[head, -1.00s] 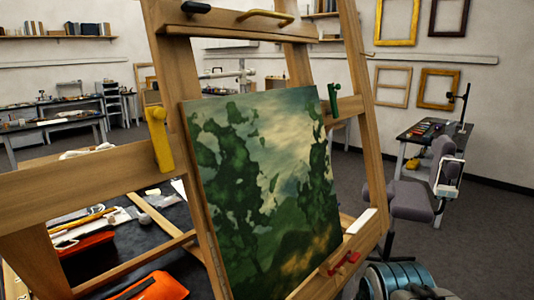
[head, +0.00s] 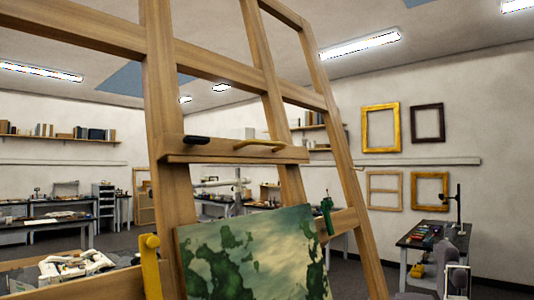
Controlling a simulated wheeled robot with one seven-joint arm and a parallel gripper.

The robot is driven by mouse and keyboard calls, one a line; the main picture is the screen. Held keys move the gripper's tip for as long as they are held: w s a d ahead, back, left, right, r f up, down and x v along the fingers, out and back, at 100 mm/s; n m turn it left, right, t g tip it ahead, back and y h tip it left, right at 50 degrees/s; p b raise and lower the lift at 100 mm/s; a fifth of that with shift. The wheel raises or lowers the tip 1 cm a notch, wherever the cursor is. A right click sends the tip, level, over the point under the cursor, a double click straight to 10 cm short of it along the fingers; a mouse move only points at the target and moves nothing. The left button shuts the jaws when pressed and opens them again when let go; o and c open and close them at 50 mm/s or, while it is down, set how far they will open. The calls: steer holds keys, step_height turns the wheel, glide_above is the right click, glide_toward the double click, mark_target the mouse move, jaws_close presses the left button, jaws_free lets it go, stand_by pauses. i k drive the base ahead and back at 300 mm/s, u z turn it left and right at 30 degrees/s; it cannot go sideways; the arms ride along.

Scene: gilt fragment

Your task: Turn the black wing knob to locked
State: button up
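The black wing knob (head: 197,139) is at the left part of the upper crossbar (head: 235,155) of a wooden easel. It looks like a short dark bar lying nearly level. I cannot read any locked or unlocked mark on it. My gripper is not in this view.
The same crossbar carries a yellow-gold handle (head: 258,146) to the right. A landscape painting (head: 255,262) stands below the crossbar. Benches and a chair are behind.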

mark_target(191, 141)
steer(key=z, duration=1.75)
steer(key=k, duration=0.6)
steer(key=u, duration=1.1)
